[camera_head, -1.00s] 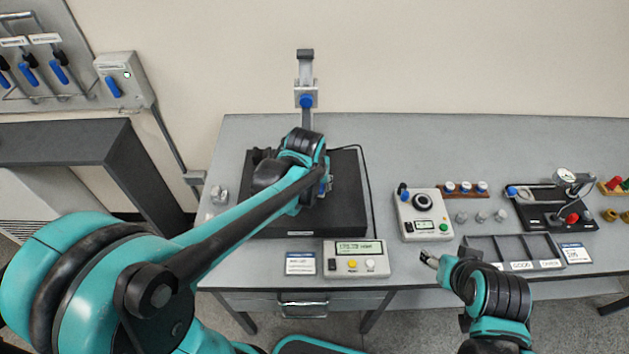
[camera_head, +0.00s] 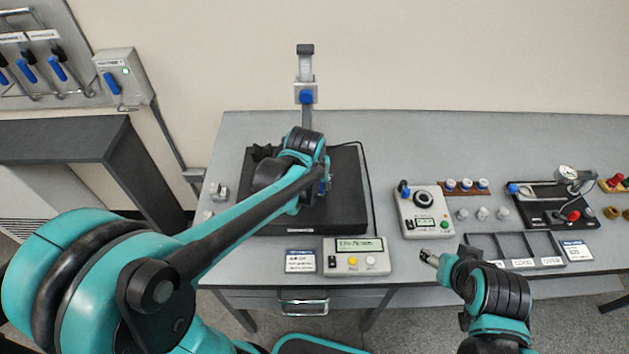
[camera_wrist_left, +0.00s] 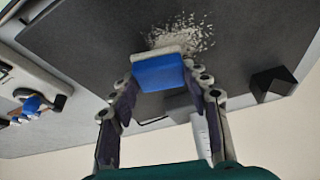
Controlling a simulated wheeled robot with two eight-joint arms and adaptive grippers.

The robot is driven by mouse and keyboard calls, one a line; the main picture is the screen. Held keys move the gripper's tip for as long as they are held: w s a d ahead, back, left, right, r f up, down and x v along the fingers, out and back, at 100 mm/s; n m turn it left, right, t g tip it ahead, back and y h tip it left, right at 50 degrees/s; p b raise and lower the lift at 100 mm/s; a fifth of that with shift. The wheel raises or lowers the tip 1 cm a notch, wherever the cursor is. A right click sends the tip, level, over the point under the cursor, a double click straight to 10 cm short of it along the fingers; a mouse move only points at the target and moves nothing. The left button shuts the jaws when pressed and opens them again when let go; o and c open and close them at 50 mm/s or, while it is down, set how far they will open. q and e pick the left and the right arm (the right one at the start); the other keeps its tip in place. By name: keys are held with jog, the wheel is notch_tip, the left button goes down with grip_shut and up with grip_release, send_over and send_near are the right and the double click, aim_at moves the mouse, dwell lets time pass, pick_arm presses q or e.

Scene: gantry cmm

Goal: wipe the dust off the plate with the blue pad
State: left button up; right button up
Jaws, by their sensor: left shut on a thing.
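The dark plate (camera_head: 345,200) lies on the grey bench in the head view, partly hidden by my left arm. In the left wrist view the plate (camera_wrist_left: 90,45) carries a patch of pale dust (camera_wrist_left: 190,30). My left gripper (camera_wrist_left: 160,82) is shut on the blue pad (camera_wrist_left: 158,73), with the pad right beside the edge of the dust. I cannot tell whether the pad touches the plate. In the head view only a bit of blue (camera_head: 323,187) shows by the left wrist. My right gripper (camera_head: 430,257) is over the bench's front edge; its fingers are too small to read.
A readout box (camera_head: 357,257) stands in front of the plate, beside a small label card. A control box with a dial (camera_head: 423,211) and a divided tray (camera_head: 515,250) stand to the right. A dark block (camera_wrist_left: 272,84) sits on the plate. A blue-knobbed post (camera_head: 306,95) rises behind.

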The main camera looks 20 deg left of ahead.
pick_arm(q)
jog(key=shift+f+b, duration=0.5)
jog(key=shift+f, duration=0.2)
jog(key=shift+a, duration=0.1)
jog(key=shift+s+a+r+p, duration=0.1)
jog(key=shift+s+a+p, duration=0.15)
jog(key=shift+a, duration=0.55)
jog(key=shift+s+a+r+p, duration=0.1)
jog(key=shift+s+a, duration=0.15)
jog(key=shift+a, duration=0.55)
jog(key=shift+s+a+f, duration=0.1)
jog(key=shift+s+a, duration=0.15)
jog(key=shift+a, duration=0.6)
jog(key=shift+s+a+f, duration=0.1)
jog(key=shift+s+a, duration=0.1)
jog(key=shift+a, duration=0.6)
jog(key=shift+s+a, duration=0.1)
jog(key=shift+a, duration=0.05)
jog(key=shift+r, duration=0.1)
